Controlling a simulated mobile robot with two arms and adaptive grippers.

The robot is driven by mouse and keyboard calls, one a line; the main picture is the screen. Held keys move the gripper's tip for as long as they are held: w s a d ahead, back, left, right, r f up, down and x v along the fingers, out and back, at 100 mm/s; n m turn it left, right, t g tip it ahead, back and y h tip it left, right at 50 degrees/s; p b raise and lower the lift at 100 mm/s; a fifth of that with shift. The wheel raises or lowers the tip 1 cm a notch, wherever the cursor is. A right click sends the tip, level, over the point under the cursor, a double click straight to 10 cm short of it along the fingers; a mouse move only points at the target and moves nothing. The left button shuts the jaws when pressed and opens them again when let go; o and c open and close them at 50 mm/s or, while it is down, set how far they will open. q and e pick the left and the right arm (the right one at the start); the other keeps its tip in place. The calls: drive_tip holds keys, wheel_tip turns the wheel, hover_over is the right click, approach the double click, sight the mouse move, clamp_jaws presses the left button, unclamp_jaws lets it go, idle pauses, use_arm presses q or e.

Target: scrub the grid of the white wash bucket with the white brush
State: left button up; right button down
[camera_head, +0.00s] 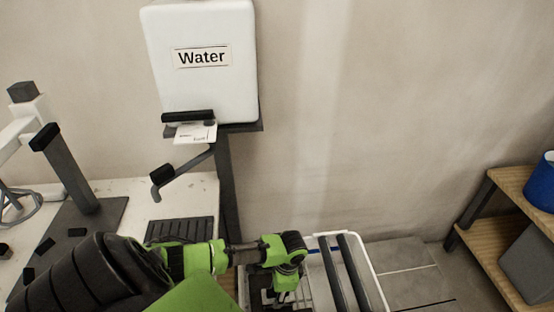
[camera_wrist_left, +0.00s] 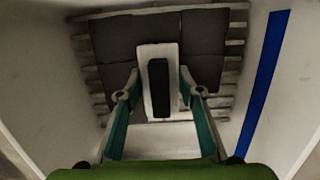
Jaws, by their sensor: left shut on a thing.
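The white wash bucket (camera_head: 372,268) stands below the wall, at the lower middle of the head view. In the left wrist view its white inner walls (camera_wrist_left: 38,85) surround the grid (camera_wrist_left: 205,42), which has slat ends at its sides and dark grey panels. My left gripper (camera_head: 285,290) reaches over the left part of the bucket. In the wrist view its fingers (camera_wrist_left: 160,95) are shut on the white brush (camera_wrist_left: 146,85), which has a black middle strip. The brush is over the grid; I cannot tell whether it touches. My right gripper is not in view.
Dark rollers (camera_head: 352,262) lie across the bucket's right part. A water tank (camera_head: 205,90) with a tap lever (camera_head: 180,172) hangs behind my left arm. A mixing stand (camera_head: 70,175) is on the left table. A wooden shelf (camera_head: 480,245) with a blue bucket (camera_head: 541,183) is at right.

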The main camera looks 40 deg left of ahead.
sight(270, 301)
use_arm(q)
drive_tip(key=shift+f, duration=0.65)
idle(0.4)
drive_tip(key=shift+s+r+p, duration=0.1)
drive_tip(key=shift+s+p, duration=0.95)
drive_tip(key=shift+s, duration=0.45)
drive_tip(key=shift+s+f+p, duration=0.2)
drive_tip(key=shift+s+p, duration=0.5)
drive_tip(key=shift+s, duration=0.5)
drive_tip(key=shift+d, duration=0.15)
